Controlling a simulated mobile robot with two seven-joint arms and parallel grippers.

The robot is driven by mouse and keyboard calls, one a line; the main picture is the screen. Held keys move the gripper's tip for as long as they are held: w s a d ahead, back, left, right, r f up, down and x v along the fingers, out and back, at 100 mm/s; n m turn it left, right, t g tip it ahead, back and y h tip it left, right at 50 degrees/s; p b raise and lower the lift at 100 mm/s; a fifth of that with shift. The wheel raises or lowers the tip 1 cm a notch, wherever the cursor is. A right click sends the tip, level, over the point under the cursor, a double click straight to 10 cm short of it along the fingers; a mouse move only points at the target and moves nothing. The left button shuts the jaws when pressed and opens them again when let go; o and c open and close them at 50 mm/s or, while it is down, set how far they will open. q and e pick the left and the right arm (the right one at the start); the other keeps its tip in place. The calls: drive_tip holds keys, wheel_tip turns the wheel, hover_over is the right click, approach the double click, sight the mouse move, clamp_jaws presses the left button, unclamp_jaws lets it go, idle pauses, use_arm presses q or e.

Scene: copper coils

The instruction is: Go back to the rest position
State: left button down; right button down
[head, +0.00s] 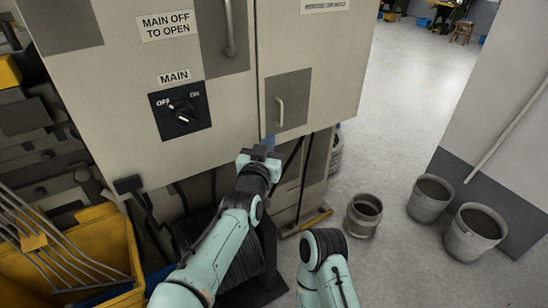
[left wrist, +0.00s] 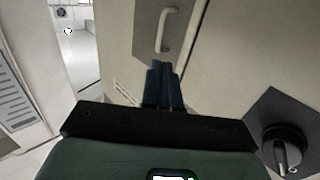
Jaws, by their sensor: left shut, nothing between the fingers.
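My left gripper (head: 268,142) is in front of the lower part of a beige electrical cabinet (head: 120,95), just below a small door handle (head: 279,111). In the left wrist view its blue fingers (left wrist: 164,86) are together with nothing between them, pointing toward the cabinet front below the handle (left wrist: 165,29). I cannot tell whether the fingertips touch the cabinet. The black rotary main switch (head: 183,115) is to the left of the gripper and also shows in the left wrist view (left wrist: 283,150). Part of my right arm shows at the bottom; its gripper is out of view.
A yellow bin (head: 112,248) with bent metal rods stands at lower left. A dark coil (head: 240,262) sits behind my left arm. Several grey buckets stand on the right, one (head: 363,214) near the cabinet. The floor at upper right is open.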

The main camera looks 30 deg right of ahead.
use_arm(q)
drive_tip(key=shift+s, duration=1.25)
use_arm(e)
drive_tip(key=shift+f, duration=0.25)
